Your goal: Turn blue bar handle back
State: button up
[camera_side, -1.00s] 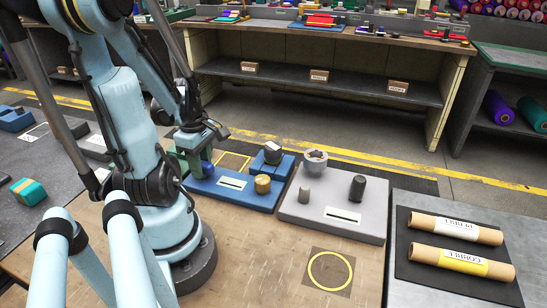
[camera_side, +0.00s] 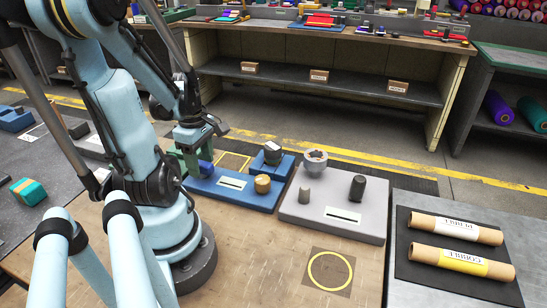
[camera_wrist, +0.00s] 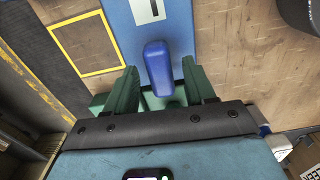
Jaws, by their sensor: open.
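The blue bar handle (camera_wrist: 158,68) stands up from the blue board (camera_wrist: 177,15) in the wrist view. My gripper (camera_wrist: 162,84) is open, with one green finger on each side of the bar and gaps visible between bar and fingers. In the side view the blue bar (camera_side: 206,170) shows partly behind my green fingers (camera_side: 188,160) at the left end of the blue board (camera_side: 215,194). The bar's foot is hard to make out.
A yellow square outline (camera_wrist: 86,44) is beside the blue board.

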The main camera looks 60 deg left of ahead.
aim_at(201, 162)
notch_tip(201, 162, up, 11)
dwell(0.7)
jog(key=w+d+m+t, duration=0.2)
jog(key=w+d+m, duration=0.4)
jog(key=m, duration=0.2)
jog(key=w+d+f+m+t, duration=0.1)
jog(key=w+d+m+t, duration=0.1)
jog(key=w+d+m, duration=0.4)
jog(key=w+d+m+t, duration=0.3)
jog(key=w+d+m, duration=0.3)
jog(key=m, duration=0.5)
jog(key=shift+d+f+m, duration=0.15)
jog(key=shift+d+m, duration=0.25)
jog(key=shift+d, duration=0.55)
jog(key=shift+w+d+m, duration=0.1)
jog(key=shift+d+m, duration=0.3)
jog(key=shift+d, duration=0.05)
